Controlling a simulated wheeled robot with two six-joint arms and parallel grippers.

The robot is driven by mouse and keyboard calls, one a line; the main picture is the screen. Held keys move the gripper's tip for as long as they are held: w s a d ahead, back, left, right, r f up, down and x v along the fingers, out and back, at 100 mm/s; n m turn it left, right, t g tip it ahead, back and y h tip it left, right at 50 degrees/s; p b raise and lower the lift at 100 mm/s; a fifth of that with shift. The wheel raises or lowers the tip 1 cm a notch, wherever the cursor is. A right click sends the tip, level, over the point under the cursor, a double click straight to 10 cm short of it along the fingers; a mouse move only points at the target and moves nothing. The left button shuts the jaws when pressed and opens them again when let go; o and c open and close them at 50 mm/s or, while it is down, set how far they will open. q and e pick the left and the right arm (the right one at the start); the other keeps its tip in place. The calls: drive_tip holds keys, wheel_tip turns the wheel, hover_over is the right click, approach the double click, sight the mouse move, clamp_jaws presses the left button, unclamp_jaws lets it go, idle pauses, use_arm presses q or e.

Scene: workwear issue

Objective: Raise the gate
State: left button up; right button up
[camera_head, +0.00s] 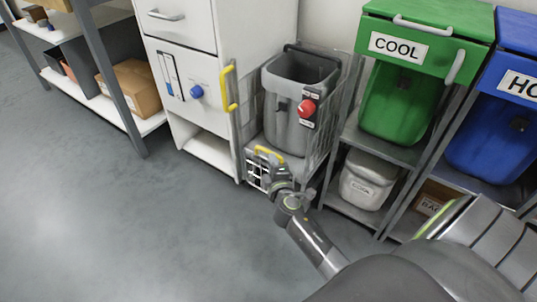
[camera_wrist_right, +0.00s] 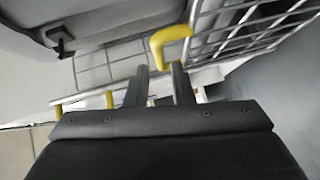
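The gate (camera_head: 256,176) is a low wire grid at the front foot of the wire cage that holds a grey bin. Its yellow handle (camera_head: 268,154) sits along the top. In the right wrist view a yellow handle (camera_wrist_right: 171,42) lies just ahead of my fingertips, its bent end near the gap between them. My right gripper (camera_head: 272,183) is low in front of the gate. Its two fingers (camera_wrist_right: 160,82) stand apart with nothing clearly held; whether they touch the handle I cannot tell. My left gripper is not in view.
A white cabinet (camera_head: 186,48) with a yellow handle (camera_head: 230,88) stands left of the cage. A rack with a green COOL bin (camera_head: 398,107) stands right. Open floor (camera_head: 120,235) lies to the left.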

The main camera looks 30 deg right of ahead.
sight(268, 152)
drive_tip(key=b+x, duration=0.1)
drive_tip(key=x, duration=0.5)
drive_tip(key=shift+w+d+f, duration=0.1)
drive_tip(key=shift+w, duration=0.1)
clamp_jaws()
